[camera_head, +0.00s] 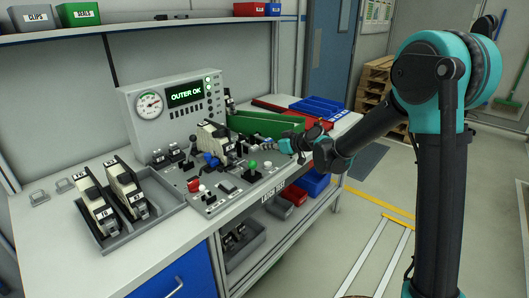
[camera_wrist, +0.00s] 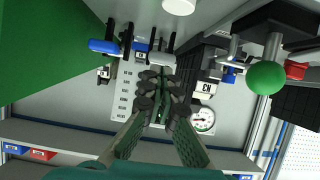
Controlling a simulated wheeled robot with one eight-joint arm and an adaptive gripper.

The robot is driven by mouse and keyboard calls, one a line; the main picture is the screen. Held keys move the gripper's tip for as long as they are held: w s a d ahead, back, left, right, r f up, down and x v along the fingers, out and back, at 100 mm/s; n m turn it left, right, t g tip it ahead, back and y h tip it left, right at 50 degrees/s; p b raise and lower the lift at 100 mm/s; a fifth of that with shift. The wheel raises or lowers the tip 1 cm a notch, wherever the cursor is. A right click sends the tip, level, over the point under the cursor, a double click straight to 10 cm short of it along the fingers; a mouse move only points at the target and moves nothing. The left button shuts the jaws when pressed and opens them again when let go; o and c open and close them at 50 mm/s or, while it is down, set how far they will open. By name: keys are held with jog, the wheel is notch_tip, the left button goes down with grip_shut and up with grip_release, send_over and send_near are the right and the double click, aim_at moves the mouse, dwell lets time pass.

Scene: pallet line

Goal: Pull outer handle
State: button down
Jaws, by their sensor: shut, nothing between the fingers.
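The control console (camera_head: 225,175) on the bench carries levers and knobs, and its display (camera_head: 185,93) reads "OUTER OK". I cannot tell which lever is the outer handle. My gripper (camera_head: 262,146) reaches in from the right, low over the console's right part. In the wrist view my gripper (camera_wrist: 162,88) is shut and empty, with its tips close to a white-ended lever (camera_wrist: 162,59); contact is unclear. A blue-ended lever (camera_wrist: 103,46) is left of it. A green ball knob (camera_wrist: 267,78) is at the right, and it also shows in the head view (camera_head: 252,165).
A green bin (camera_head: 265,124) and a blue tray (camera_head: 318,106) lie behind my gripper. Two labelled units stand in a grey tray (camera_head: 165,215) at the left. A shelf (camera_head: 140,30) runs above the bench. The floor at right is mostly clear.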

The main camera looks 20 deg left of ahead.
jog(key=v, duration=0.8)
jog(key=shift+f, duration=0.3)
jog(key=shift+s+d, duration=0.1)
